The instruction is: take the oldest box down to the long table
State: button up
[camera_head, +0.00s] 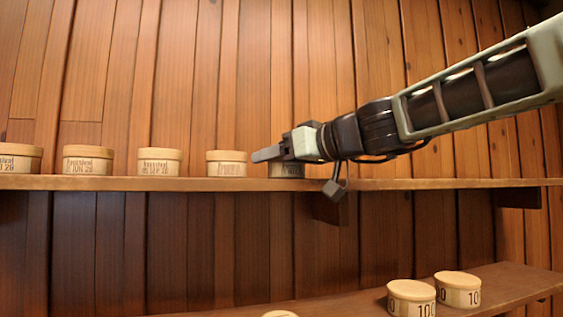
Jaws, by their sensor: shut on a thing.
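A row of round wooden boxes stands on the upper shelf (120,183). From the left they are a box cut by the picture's edge (18,160), a second box (88,161), a third box (160,162) and a fourth box (226,164). The second label seems to read JUN and the third SEP; the others are too small or partly hidden. My gripper (268,153) is shut on the rightmost box (286,171), whose top it covers. That box is at shelf height; I cannot tell whether it touches the shelf. No long table can be made out for certain.
A lower wooden surface (520,284) runs along the bottom right. It bears two round boxes (411,298) (458,290) marked with numbers, and part of another lid (280,314). A bracket (328,208) hangs under the upper shelf. The upper shelf's right part is clear.

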notch_tip(320, 180, up, 18)
jog(key=p, duration=0.4)
